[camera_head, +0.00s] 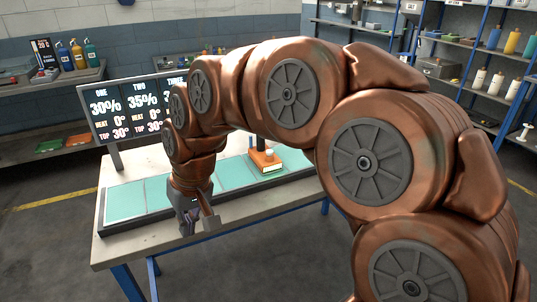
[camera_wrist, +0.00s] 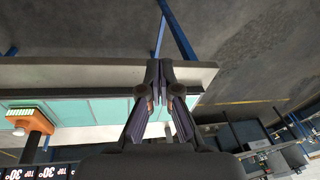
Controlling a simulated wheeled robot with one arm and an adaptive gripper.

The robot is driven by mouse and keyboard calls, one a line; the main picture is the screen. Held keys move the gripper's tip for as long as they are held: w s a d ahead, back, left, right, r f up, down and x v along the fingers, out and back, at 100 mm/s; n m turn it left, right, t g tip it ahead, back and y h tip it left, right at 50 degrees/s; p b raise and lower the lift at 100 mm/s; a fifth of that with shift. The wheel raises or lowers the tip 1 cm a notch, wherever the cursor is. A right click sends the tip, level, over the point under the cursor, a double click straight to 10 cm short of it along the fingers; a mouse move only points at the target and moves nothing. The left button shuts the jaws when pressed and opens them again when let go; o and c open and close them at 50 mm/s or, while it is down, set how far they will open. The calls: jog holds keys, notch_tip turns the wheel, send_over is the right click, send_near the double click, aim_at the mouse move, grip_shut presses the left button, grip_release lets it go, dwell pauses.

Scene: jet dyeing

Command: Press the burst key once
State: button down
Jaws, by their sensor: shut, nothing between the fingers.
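I cannot make out a key labelled burst in either view. An orange block with a pale front edge and a dark upright part (camera_head: 265,160) stands on the table's teal panels, and it also shows at the left of the wrist view (camera_wrist: 30,118). My gripper (camera_head: 195,226) points down over the table's near edge, left of and nearer than the orange block. In the wrist view its fingertips (camera_wrist: 159,70) meet and hold nothing.
The table (camera_head: 112,250) has a pale top, inset teal panels (camera_head: 125,201) and blue legs. Shelves with bottles (camera_head: 497,84) stand at the back right, and a bench with bottles (camera_head: 72,74) at the back left. The floor in front of the table looks clear.

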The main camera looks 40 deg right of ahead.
jog(key=w+d+r+m+t+b, duration=0.1)
jog(key=w+d+r+m+t, duration=0.1)
jog(key=w+d, duration=0.6)
jog(key=w+d+r+m+t+b, duration=0.1)
jog(key=w+d+r+m+t, duration=0.15)
jog(key=w+d, duration=0.65)
jog(key=w+d+f+m+t+h+b, duration=0.1)
jog(key=d+m, duration=0.5)
jog(key=d, duration=1.9)
jog(key=t+h, duration=0.1)
jog(key=h, duration=0.1)
jog(key=shift+w+d+h, duration=0.15)
jog(key=shift+w+h, duration=0.05)
jog(key=shift+h, duration=0.2)
jog(key=shift+f+t, duration=0.1)
jog(key=shift+t, duration=0.15)
jog(key=shift+f, duration=0.1)
jog(key=b, duration=0.3)
send_over(271, 152)
notch_tip(271, 152, down, 8)
jog(key=shift+w+r, duration=0.1)
jog(key=shift+r, duration=0.05)
jog(key=shift+d+f, duration=0.1)
jog(key=shift+f, duration=0.35)
jog(key=shift+f, duration=0.15)
